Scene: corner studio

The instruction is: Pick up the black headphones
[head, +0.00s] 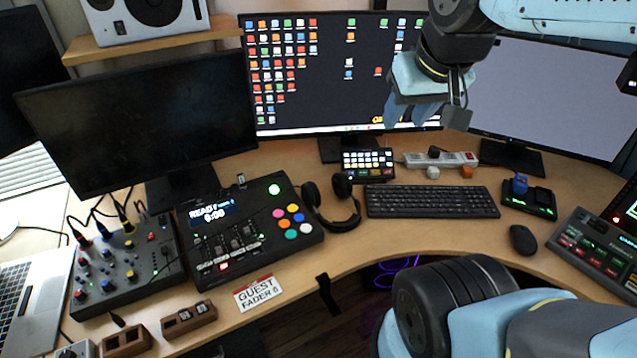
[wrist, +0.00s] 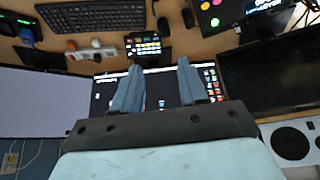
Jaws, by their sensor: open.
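The black headphones (head: 335,205) lie on the wooden desk in the head view, between the audio mixer with coloured buttons and the keyboard. Their band curves toward the front of the desk. In the wrist view only a part of the headphones (wrist: 163,26) shows near the top, beside the keyboard. My gripper (head: 412,112) is high above the back of the desk, in front of the middle monitor, well apart from the headphones. Its two blue fingers (wrist: 157,85) are spread with nothing between them.
The mixer (head: 250,228) stands close left of the headphones, the keyboard (head: 432,202) close right. A small button pad (head: 368,163) and a white power strip (head: 440,160) lie behind. A mouse (head: 522,239) is at right. Bare desk lies in front of the keyboard.

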